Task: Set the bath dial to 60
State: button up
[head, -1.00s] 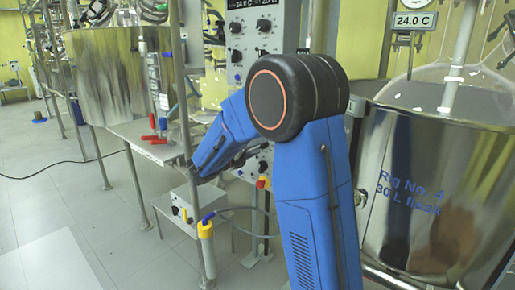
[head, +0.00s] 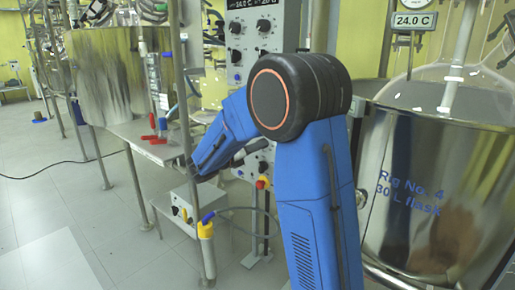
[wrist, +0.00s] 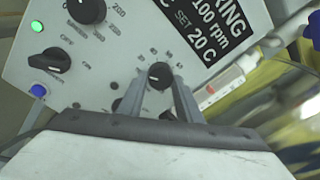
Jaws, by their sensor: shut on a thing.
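The bath dial (wrist: 160,75) is a small black knob on a light grey control panel (wrist: 120,50) in the wrist view. Small numbers ring it, too blurred to read surely, and so is its pointer. My gripper (wrist: 160,84) has its two grey fingers on either side of the dial and is shut on it. A black label (wrist: 205,25) above right reads 100 rpm and SET 20 C. In the head view the panel (head: 262,35) stands behind my blue arm, which hides much of its lower part; the fingertips and bath dial cannot be made out there.
A larger black knob (wrist: 86,8), a black off/on switch (wrist: 48,67), a green light (wrist: 37,26) and a blue button (wrist: 38,90) sit left of the dial. A steel vessel marked Rig No. 4 (head: 420,220) stands close on the right. Floor (head: 60,210) is open at left.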

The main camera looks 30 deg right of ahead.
jog(key=m+t, duration=0.1)
jog(key=m, duration=1.5)
jog(key=m+t+y, duration=0.1)
jog(key=m, duration=0.8)
jog(key=shift+r+t, duration=0.1)
jog(key=shift+t, duration=0.2)
jog(key=shift+m, duration=0.3)
jog(key=o, duration=1)
jog(key=shift+o, duration=0.2)
jog(key=v, duration=1.7)
jog(key=shift+a, duration=0.2)
jog(key=shift+s+r, duration=0.15)
